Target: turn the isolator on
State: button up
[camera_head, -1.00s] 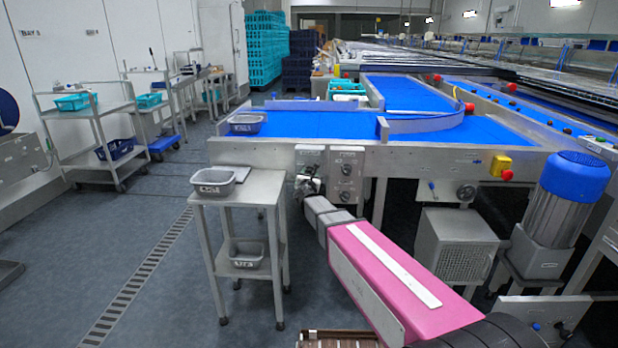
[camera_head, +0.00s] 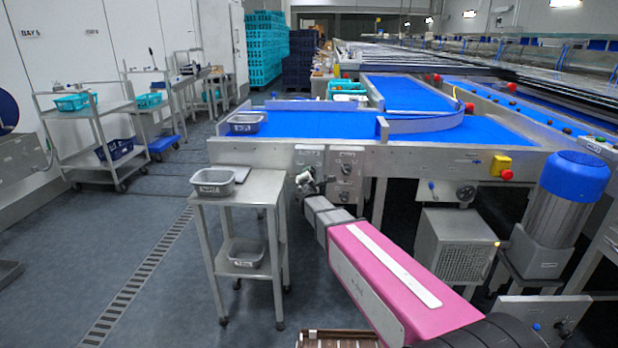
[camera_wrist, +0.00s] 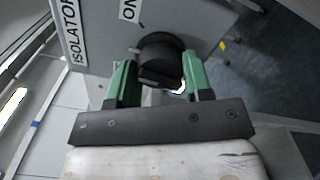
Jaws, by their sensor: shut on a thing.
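The isolator (camera_wrist: 100,28) is a grey panel, with an "ISOLATOR" label along its left side and an "ON" label near its top in the wrist view. Its round black knob (camera_wrist: 160,48) sits between the two green fingers. My gripper (camera_wrist: 159,78) is shut on the knob's grip. Which mark the knob points to I cannot tell. In the head view my gripper (camera_head: 306,180) is at the panel on the conveyor's front frame, and it hides the knob there.
A steel stand (camera_head: 262,186) with a grey tray (camera_head: 213,186) on top is just left of my gripper. The blue conveyor (camera_head: 310,123) lies behind the panel. A second panel with knobs (camera_head: 346,170) is close on the right. The floor at left is open.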

jog(key=m, duration=0.4)
jog(key=shift+m, duration=0.3)
jog(key=shift+f+m, duration=0.1)
jog(key=shift+m, duration=1.5)
jog(key=o, duration=0.9)
jog(key=s, duration=1.1)
jog(key=shift+a, duration=0.2)
